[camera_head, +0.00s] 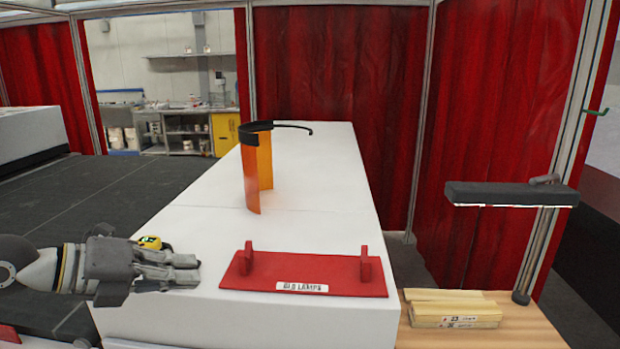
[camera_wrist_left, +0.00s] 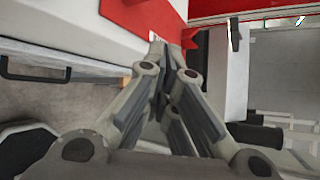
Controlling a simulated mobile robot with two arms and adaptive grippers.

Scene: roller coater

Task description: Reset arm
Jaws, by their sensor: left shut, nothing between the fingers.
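My left gripper (camera_head: 186,269) comes in from the left over the near left edge of the white table. Its fingers are together and hold nothing. They also show shut in the left wrist view (camera_wrist_left: 172,48), pointing toward the red board. The red board (camera_head: 330,275) with two upright red pegs and a label lies flat at the near end of the table, just right of the fingertips and apart from them. My right gripper is not in the head view.
An orange curved shield with a black band (camera_head: 258,170) stands on the white table (camera_head: 320,170). Wood blocks (camera_head: 452,310) lie on a wooden top at the near right, below a dark lamp (camera_head: 510,194). A small yellow item (camera_head: 150,242) sits behind my left gripper. Red curtains (camera_head: 340,60) close the back.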

